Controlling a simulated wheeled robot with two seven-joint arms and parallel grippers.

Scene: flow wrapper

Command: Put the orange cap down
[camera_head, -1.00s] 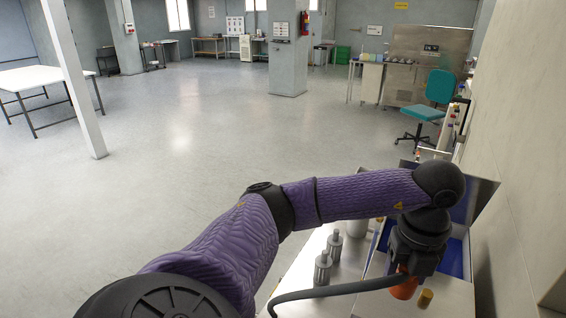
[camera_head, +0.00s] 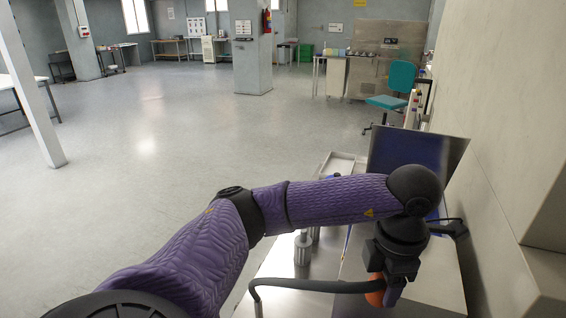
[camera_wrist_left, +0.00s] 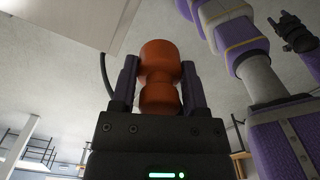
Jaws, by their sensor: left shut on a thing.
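My left gripper (camera_head: 384,290) is shut on the orange cap (camera_head: 376,291) and points down over the steel table (camera_head: 432,290). In the left wrist view the cap (camera_wrist_left: 160,75) is a waisted orange piece, gripped between the two dark fingers of the left gripper (camera_wrist_left: 159,88). The head view does not show clearly whether the cap touches the table; the gripper hides much of it. A dark gripper-like part (camera_wrist_left: 292,34) beside a purple arm shows at the upper right of the wrist view; its jaws are too small to read.
A raised blue-faced panel (camera_head: 405,148) stands behind my wrist. A dark part with a cable (camera_head: 450,228) is right of the wrist. A wall closes the right side; bare table lies right of the cap.

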